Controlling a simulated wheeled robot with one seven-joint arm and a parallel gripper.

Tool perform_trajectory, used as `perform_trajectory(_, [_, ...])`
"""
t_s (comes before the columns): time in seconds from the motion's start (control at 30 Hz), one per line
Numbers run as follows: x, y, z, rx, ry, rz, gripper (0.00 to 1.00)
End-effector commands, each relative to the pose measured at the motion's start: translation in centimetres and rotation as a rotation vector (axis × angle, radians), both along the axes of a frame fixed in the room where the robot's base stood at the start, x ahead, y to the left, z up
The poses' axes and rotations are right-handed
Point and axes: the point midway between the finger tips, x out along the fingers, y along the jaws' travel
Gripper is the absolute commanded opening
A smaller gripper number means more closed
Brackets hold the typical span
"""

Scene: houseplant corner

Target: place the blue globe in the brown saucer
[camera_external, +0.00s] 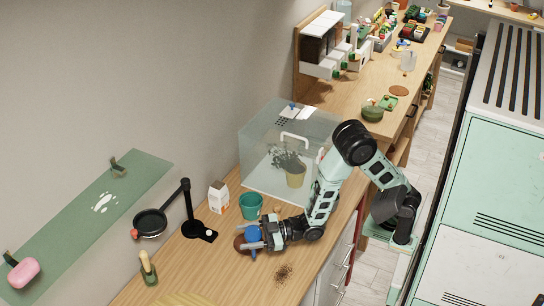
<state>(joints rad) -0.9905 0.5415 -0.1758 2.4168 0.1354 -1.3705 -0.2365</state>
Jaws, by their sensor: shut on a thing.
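The blue globe (253,233) is between the fingers of my gripper (254,238), low over the wooden counter. The brown saucer (238,243) lies on the counter at the globe and fingertips, and part of it is hidden by them. The globe overlaps the saucer in this view. I cannot tell whether the globe touches the saucer or is held just above it.
A teal pot (251,205) stands just behind my gripper. A white carton (218,196), a black lamp-like stand (188,212) and a clear case (262,168) are nearby. Dark crumbs (283,273) lie in front. A wooden-handled tool (148,268) stands at the left.

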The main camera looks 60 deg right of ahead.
Motion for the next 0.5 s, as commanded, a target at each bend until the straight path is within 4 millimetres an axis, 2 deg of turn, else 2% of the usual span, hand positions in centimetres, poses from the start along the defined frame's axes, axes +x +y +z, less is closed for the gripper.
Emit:
perform_trajectory(0.1, [3.2,-3.3,-0.4,0.007,-0.005,-0.102,0.26])
perform_trajectory(0.23, [6.1,-6.9,-0.1,0.006,-0.005,-0.206,0.26])
perform_trajectory(0.4, [8.1,-10.2,0.3,0.003,-0.004,-0.292,0.26])
perform_trajectory(0.5, [8.6,-11.0,-0.3,-0.002,0.000,-0.312,0.26])
